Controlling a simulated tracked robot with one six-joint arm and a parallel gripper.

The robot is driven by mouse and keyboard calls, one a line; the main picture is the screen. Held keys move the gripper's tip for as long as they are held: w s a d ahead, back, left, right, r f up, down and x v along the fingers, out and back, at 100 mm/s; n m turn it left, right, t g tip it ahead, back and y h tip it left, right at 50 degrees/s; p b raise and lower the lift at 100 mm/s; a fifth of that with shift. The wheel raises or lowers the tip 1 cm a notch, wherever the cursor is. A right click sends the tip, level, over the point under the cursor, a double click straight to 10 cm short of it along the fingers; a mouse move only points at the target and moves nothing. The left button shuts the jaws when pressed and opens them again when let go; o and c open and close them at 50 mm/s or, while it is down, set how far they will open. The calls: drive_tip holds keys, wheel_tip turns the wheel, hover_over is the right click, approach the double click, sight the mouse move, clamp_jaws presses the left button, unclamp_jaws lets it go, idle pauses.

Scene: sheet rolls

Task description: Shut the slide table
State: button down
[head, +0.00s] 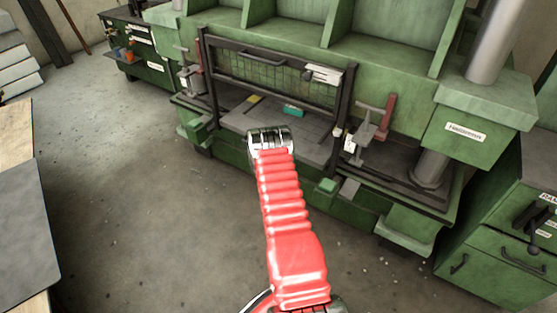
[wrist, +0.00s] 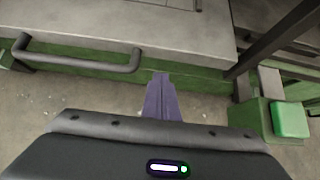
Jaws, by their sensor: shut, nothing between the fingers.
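The slide table is a grey slab (head: 314,148) between the dark posts of a green machine, partly hidden behind my arm in the head view. Its grey top (wrist: 110,25) and green front edge fill the upper part of the wrist view. A dark bar handle (wrist: 80,56) is fixed to that front, at the left. My gripper (wrist: 161,82) is shut and empty, its fingers just right of the handle's right end and pointing at the green front. I cannot tell whether they touch it. In the head view the wrist (head: 270,139) covers the handle.
A dark-framed mesh guard (head: 270,72) stands raised above the table. A teal block (head: 293,111) lies on the slab under it. A green button box (wrist: 290,118) juts out to the right of my fingers, near a dark post. The concrete floor (head: 150,190) at left is clear.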

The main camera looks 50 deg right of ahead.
drive_tip(key=w+v, duration=0.1)
drive_tip(key=v, duration=0.6)
drive_tip(key=shift+s, duration=0.45)
drive_tip(key=shift+a, duration=0.1)
drive_tip(key=s+a+m+g+y, duration=0.2)
drive_tip(key=s+a+m+g, duration=0.3)
drive_tip(key=s+m, duration=0.45)
drive_tip(key=s+a+r+m+t+y, duration=0.2)
drive_tip(key=s+a+r, duration=0.4)
drive_tip(key=a+r, duration=0.8)
drive_tip(key=s+a+r+m+t+y, duration=0.2)
drive_tip(key=s+a+r+m+t, duration=0.2)
drive_tip(key=a+r, duration=1.1)
drive_tip(key=s+a+r+m+t+y, duration=0.2)
drive_tip(key=s+a+r, duration=0.7)
drive_tip(key=a+r, duration=0.5)
drive_tip(key=a+m+y, duration=0.1)
drive_tip(key=a+m, duration=0.1)
drive_tip(key=a, duration=0.3)
drive_tip(key=shift+s+a+r+m+t, duration=0.2)
drive_tip(key=shift+s+m+t, duration=0.05)
drive_tip(key=shift+m+t, duration=0.15)
